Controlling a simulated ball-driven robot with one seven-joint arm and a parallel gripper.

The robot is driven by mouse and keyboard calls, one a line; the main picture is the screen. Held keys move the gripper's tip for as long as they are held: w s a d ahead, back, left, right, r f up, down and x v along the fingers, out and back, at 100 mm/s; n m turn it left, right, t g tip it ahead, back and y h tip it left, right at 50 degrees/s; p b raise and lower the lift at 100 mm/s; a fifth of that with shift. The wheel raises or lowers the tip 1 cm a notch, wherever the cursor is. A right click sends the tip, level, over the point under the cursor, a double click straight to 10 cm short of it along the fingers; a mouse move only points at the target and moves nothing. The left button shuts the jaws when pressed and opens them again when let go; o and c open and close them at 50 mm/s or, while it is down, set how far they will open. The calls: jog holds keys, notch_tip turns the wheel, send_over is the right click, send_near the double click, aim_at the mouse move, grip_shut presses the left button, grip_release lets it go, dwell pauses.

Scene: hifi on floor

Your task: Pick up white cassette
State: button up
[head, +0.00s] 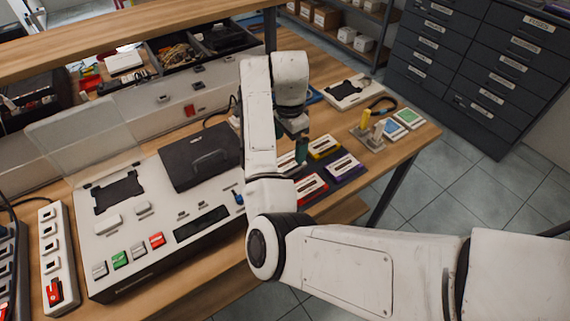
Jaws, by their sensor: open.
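Several cassettes lie on a dark mat on the wooden bench, right of a big white tape deck. The white cassette (287,163) seems to be the pale one at the left, partly hidden behind my arm and gripper. A yellow cassette (324,147) lies at the back right, a purple one (344,167) at the right and a red one (309,188) in front. My gripper (301,154) points down over the back left of this group, just beside the pale cassette. Its fingers are small and dark here, and I see nothing held. Whether they touch a cassette is unclear.
The tape deck (110,240) with its raised clear lid (85,125) fills the left. The bench's front edge is close to the red cassette.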

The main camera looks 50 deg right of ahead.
aim_at(287, 163)
jog(key=f, duration=0.5)
jog(key=f+p, duration=0.1)
jog(key=f, duration=0.1)
jog(key=shift+w+f, duration=0.3)
jog(key=shift+c, duration=0.4)
jog(key=c, duration=1.1)
